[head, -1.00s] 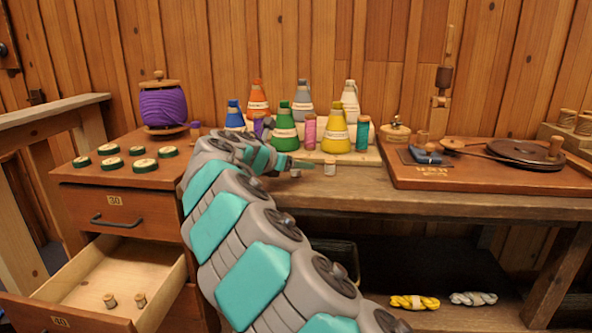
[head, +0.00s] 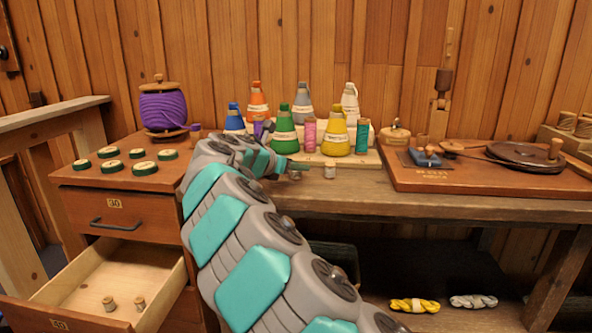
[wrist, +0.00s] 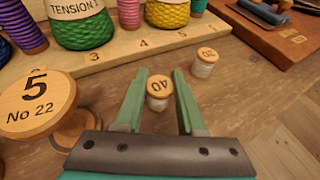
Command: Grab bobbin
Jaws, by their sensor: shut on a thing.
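A small wooden bobbin with pale thread and "40" on its top (wrist: 159,88) stands between the fingers of my gripper (wrist: 160,76) in the wrist view. My gripper is shut on it, low over the bench. In the head view my gripper (head: 300,167) is seen from behind, and my arm mostly hides the held bobbin. A second small bobbin with a number on its top (wrist: 205,62) stands just beyond the right finger, apart from it. It also shows in the head view (head: 329,170).
A large wooden spool marked "5 No 22" (wrist: 40,102) stands left of my gripper. Thread cones, such as a green one (head: 284,135), line a raised board behind. A lower drawer (head: 75,280) is open at left with two bobbins inside. A winder board (head: 440,180) lies at right.

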